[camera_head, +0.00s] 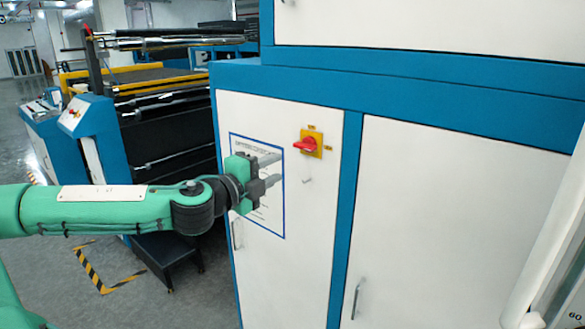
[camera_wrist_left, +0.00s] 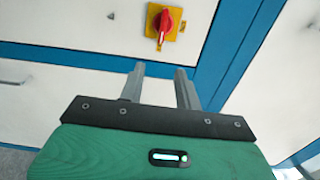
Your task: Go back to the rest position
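My left gripper (camera_head: 270,171) is in front of the white cabinet door, left of and a little below the red rotary switch (camera_head: 305,144) on its yellow plate. Its two grey fingers are apart with nothing between them. In the left wrist view my left gripper (camera_wrist_left: 160,80) also shows its fingers spread and empty, with the red switch (camera_wrist_left: 162,24) beyond the fingertips and apart from them. My right gripper is not in view.
The blue and white cabinet (camera_head: 430,200) fills the right side, close to my left arm. A framed notice (camera_head: 262,215) is on its door behind the gripper. The laminating machine (camera_head: 165,110) stands at the back left. Grey floor (camera_head: 60,265) with striped tape lies open at the left.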

